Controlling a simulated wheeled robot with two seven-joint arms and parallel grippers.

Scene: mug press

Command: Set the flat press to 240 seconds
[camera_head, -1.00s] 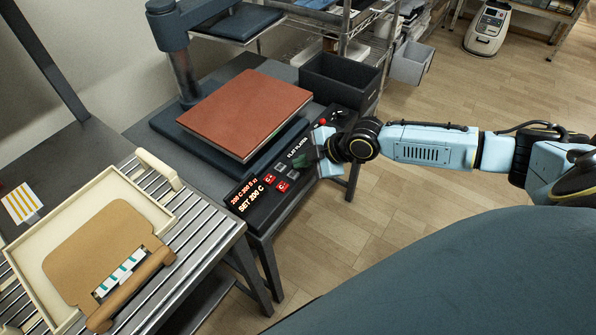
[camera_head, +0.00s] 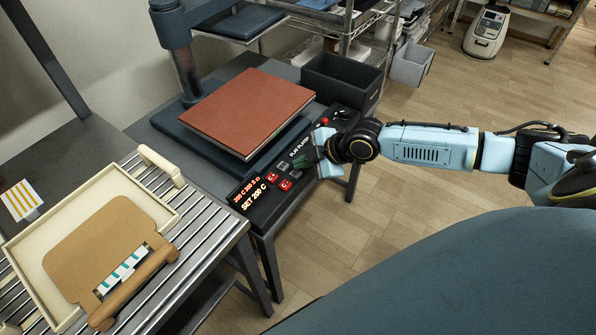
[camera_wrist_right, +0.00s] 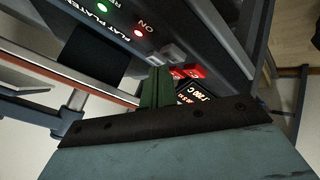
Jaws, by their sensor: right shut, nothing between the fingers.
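The flat press has a red-brown platen (camera_head: 249,105) and a black control panel (camera_head: 264,203) at its front. The lit display (camera_head: 247,194) reads "SET 200 C" on its lower line; its smaller upper line is hard to read. Red buttons (camera_head: 285,185) and grey buttons (camera_head: 296,173) sit beside it. My right gripper (camera_head: 306,160) is shut and empty, over the panel near the buttons. In the right wrist view, its green fingers (camera_wrist_right: 157,88) are close to the grey buttons (camera_wrist_right: 170,52) and red buttons (camera_wrist_right: 192,72); whether they touch is unclear. My left gripper is not in view.
A dark bin (camera_head: 341,80) stands behind the panel's far end. A roller table (camera_head: 205,235) at the left holds a cream tray (camera_head: 162,215) with a brown board (camera_head: 95,240). Open wooden floor lies to the right.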

